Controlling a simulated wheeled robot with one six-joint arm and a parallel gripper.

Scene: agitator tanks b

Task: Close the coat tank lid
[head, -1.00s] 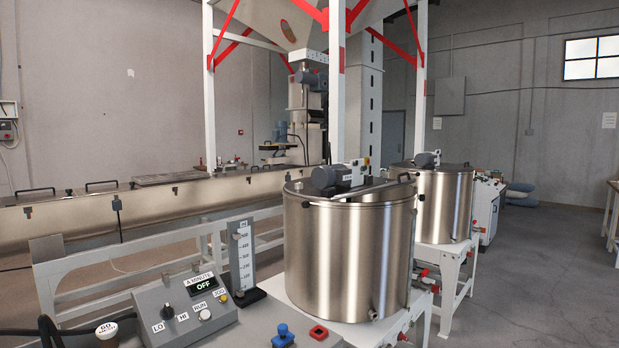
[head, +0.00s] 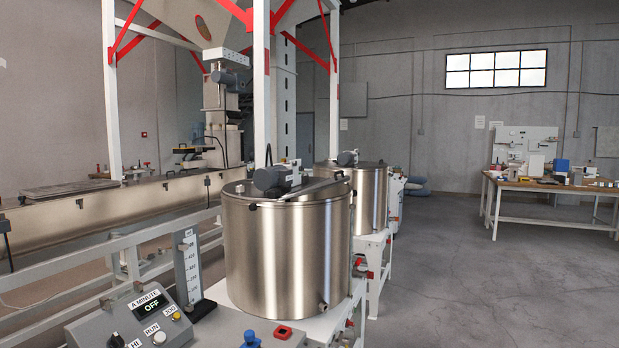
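A large steel tank (head: 285,260) stands on a white stand in the middle of the head view. Its lid (head: 305,190) lies flat on the rim and looks shut, with a grey motor (head: 276,178) on top and a black handle at the right edge. A second steel tank (head: 370,198) stands behind it to the right, also with a motor on its lid, which looks flat. No label tells me which one is the coat tank. My gripper is not in view.
A grey control box (head: 135,318) reading OFF stands at the lower left, beside a level gauge (head: 188,270). Blue (head: 251,339) and red (head: 283,332) parts sit before the near tank. A workbench (head: 550,188) stands at the far right. The floor (head: 480,280) right of the tanks is clear.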

